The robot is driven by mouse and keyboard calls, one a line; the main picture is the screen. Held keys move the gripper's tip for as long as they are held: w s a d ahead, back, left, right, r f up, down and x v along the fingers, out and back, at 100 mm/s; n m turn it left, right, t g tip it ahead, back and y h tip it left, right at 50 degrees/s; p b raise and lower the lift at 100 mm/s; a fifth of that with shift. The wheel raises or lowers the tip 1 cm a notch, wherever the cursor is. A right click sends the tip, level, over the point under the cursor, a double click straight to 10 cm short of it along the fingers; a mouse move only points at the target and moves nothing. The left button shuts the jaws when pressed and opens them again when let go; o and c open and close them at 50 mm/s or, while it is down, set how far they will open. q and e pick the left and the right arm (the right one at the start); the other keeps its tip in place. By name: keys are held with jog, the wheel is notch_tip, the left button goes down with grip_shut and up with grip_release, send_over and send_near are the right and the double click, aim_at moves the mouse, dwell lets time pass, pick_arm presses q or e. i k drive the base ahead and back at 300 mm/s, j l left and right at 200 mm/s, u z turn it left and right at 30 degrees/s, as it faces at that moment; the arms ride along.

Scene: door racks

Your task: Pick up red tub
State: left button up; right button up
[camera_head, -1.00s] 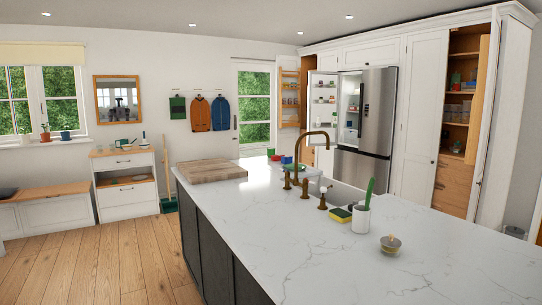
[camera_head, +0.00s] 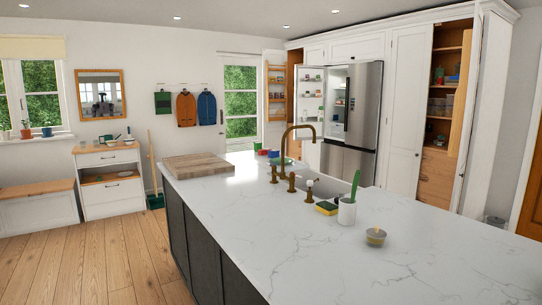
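A small red tub (camera_head: 264,152) seems to stand at the far end of the white island countertop (camera_head: 235,200), between the wooden board and the tap. It is tiny in this view, and its shape and contents cannot be made out. A small blue item (camera_head: 275,154) is close beside it, and a green item shows near there too. Neither of my grippers is in view.
The island fills the middle and right foreground. A wooden board (camera_head: 205,165), brass tap (camera_head: 287,155), sponge (camera_head: 326,208), white brush pot (camera_head: 347,211) and candle (camera_head: 376,236) stand on it. Wooden floor (camera_head: 75,265) is clear on the left. The fridge (camera_head: 360,105) stands open behind.

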aim_at(264, 151)
jog(key=i+j+u, duration=0.5)
jog(key=i+j, duration=0.25)
jog(key=i+j+u, duration=0.3)
jog(key=i, duration=0.85)
jog(key=i+j+u, duration=0.1)
jog(key=i+u, duration=0.15)
jog(key=i, duration=3.9)
jog(key=i+z, duration=0.15)
jog(key=i, duration=0.6)
jog(key=i+j, duration=0.2)
jog(key=i, duration=0.55)
jog(key=i+l+z, duration=0.2)
jog(key=z, duration=0.2)
jog(key=i+z, duration=0.8)
jog(key=i+j+z, duration=0.1)
jog(key=i+z, duration=0.3)
jog(key=i+j+z, duration=0.15)
jog(key=z, duration=0.25)
jog(key=i+j, duration=0.05)
jog(key=i, duration=0.05)
